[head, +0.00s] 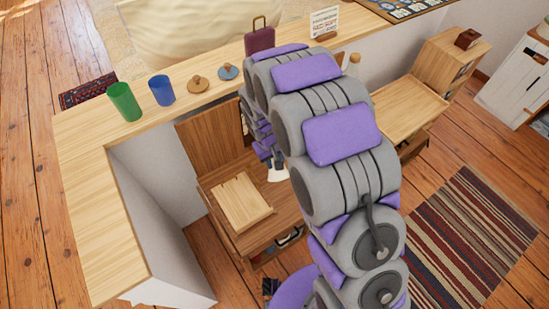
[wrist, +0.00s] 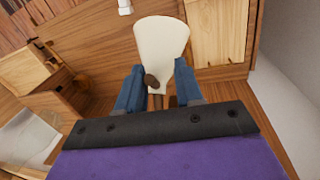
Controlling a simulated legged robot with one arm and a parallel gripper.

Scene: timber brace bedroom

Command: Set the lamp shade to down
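The lamp shade (wrist: 162,38) is cream and flares wide, away from my gripper in the wrist view. A dark brown rounded piece (wrist: 152,81) sits at its narrow end, between the fingers. My gripper (wrist: 158,72) has two blue fingers standing apart, one on each side of that narrow end. I see gaps beside the brown piece, but I cannot tell whether either finger touches the shade. In the head view a bit of the shade (head: 277,175) shows beside my arm, just below my gripper (head: 270,160). My arm hides most of the lamp there.
A wooden desk (head: 284,209) with a pale slanted board (head: 241,202) lies below. A ledge (head: 83,165) carries a green cup (head: 124,101), a blue cup (head: 161,90) and a suitcase (head: 260,38). A wooden cabinet (head: 452,52) and striped rug (head: 465,240) are at the right.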

